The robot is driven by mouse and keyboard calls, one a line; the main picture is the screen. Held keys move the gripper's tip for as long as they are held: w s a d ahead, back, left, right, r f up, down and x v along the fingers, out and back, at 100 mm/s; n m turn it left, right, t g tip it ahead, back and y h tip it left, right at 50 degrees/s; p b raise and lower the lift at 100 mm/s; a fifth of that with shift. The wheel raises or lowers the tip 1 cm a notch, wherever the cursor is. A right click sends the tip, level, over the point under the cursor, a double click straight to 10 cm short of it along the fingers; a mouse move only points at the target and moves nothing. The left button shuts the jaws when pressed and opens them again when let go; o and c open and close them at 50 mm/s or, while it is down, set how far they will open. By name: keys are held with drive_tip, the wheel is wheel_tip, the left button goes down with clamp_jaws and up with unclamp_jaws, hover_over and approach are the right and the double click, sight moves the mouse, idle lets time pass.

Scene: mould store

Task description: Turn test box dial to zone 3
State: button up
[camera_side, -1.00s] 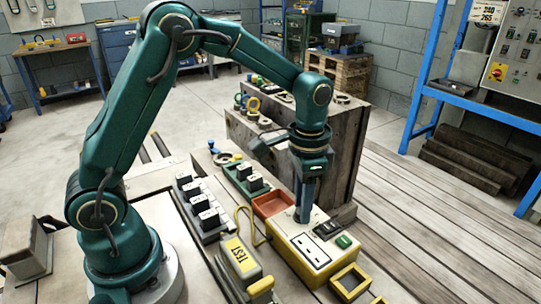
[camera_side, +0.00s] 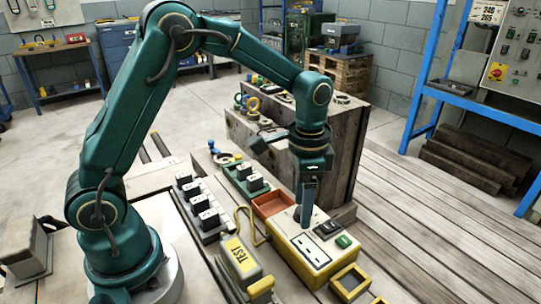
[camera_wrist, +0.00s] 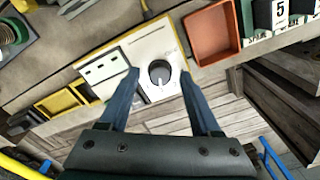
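The test box (camera_side: 300,252) is yellow with a white top and stands on the bench in the side view. It also shows in the wrist view (camera_wrist: 108,68). Its dial (camera_wrist: 160,71) is a dark round knob with a pale pointer mark toward the lower edge of the picture. The zone marks around it are too small to read. My gripper (camera_side: 306,222) points down over the dial end of the box. In the wrist view its two blue fingers (camera_wrist: 159,74) are apart, one on each side of the dial. I cannot tell whether they touch it.
An orange-red tray (camera_side: 272,204) lies behind the box. Several black numbered blocks (camera_side: 204,205) stand in racks to the left. A yellow TEST handset (camera_side: 240,258) with a cable lies beside the box. Yellow frames (camera_side: 350,283) lie in front. A wooden crate (camera_side: 335,165) stands close behind my gripper.

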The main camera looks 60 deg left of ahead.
drive_tip(key=shift+r, duration=2.6)
